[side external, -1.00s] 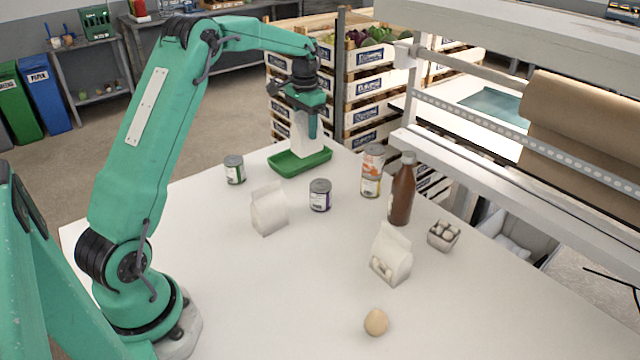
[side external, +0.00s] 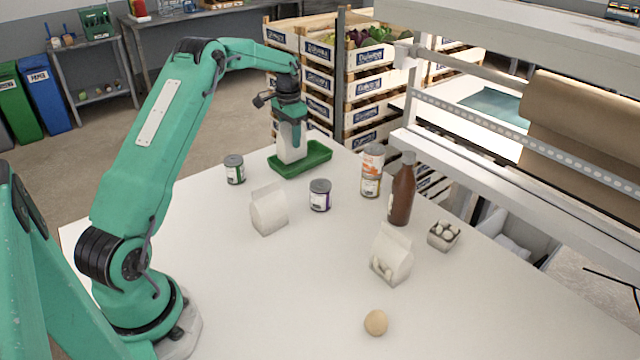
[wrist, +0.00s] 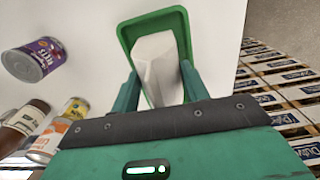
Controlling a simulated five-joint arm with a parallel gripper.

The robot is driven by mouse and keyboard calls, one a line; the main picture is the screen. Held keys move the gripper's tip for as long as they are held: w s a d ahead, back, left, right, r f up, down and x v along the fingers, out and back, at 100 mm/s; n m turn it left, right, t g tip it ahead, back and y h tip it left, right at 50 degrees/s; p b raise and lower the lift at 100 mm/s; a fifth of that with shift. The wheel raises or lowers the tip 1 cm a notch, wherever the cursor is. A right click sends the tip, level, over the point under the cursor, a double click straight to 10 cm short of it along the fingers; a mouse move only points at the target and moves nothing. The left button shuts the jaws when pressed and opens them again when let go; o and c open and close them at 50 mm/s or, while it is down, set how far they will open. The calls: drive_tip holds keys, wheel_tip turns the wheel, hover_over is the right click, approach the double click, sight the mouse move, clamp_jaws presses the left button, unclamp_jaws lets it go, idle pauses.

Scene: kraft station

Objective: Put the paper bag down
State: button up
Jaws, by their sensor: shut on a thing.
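A white paper bag (side external: 290,146) is held upright between the fingers of my gripper (side external: 292,128), over the left part of a green tray (side external: 318,155). In the wrist view the bag (wrist: 158,66) shows between the two fingers, inside the outline of the tray (wrist: 127,40). My gripper (wrist: 160,85) is shut on it. The bag's lower end is at the tray; I cannot tell whether it touches the tray floor. Two more white paper bags stand on the table, one near the middle (side external: 268,211) and one at the right (side external: 391,255).
Cans stand near the tray: one at left (side external: 234,170), one in front (side external: 320,195) and a stacked pair (side external: 371,170). A brown bottle (side external: 402,190), an egg carton (side external: 444,235) and an egg (side external: 376,322) are farther right. The table's front left is clear.

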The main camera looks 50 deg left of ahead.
drive_tip(key=shift+f, duration=1.25)
drive_tip(key=shift+f, duration=0.15)
drive_tip(key=o, duration=1.2)
wheel_tip(320, 180, up, 12)
drive_tip(key=shift+r, duration=0.1)
drive_tip(key=shift+r, duration=0.1)
